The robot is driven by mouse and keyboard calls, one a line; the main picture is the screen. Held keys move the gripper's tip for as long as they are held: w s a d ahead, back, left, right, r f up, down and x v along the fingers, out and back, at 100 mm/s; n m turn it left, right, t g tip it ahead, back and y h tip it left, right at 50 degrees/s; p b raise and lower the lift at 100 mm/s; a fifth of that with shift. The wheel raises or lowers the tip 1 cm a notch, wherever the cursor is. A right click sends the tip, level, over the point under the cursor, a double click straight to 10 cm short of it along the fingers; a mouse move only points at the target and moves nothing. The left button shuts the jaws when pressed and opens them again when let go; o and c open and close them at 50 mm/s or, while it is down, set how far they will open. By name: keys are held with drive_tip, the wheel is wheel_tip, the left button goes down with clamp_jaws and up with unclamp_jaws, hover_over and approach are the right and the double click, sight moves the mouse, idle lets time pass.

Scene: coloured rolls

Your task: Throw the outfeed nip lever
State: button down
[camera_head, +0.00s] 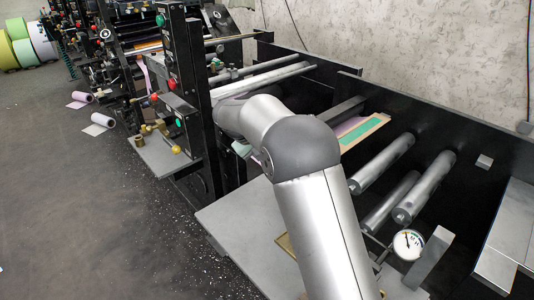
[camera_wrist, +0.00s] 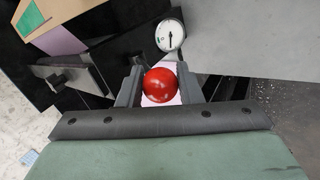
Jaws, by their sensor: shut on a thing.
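A round red knob (camera_wrist: 160,85), which I take to be the end of the outfeed nip lever, shows in the middle of the wrist view. My gripper (camera_wrist: 159,80) is shut on the red knob, with one dark finger on each side of it. The lever's shaft below the knob is hidden. In the head view my arm covers the gripper and the knob.
A round white gauge (camera_head: 408,243) sits near the machine's side; it also shows in the wrist view (camera_wrist: 170,35). Metal rollers (camera_head: 382,163) lie right of my arm. A flat grey plate (camera_head: 240,235) lies left of it. A dark post (camera_head: 188,75) with buttons stands left.

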drive_tip(key=shift+s+a+f, duration=0.1)
drive_tip(key=shift+s+f, duration=0.05)
drive_tip(key=shift+f, duration=0.2)
drive_tip(key=c, duration=1.1)
unclamp_jaws()
drive_tip(key=shift+o, duration=0.2)
drive_tip(key=shift+r, duration=0.1)
drive_tip(key=shift+r, duration=0.15)
drive_tip(key=v, duration=1.7)
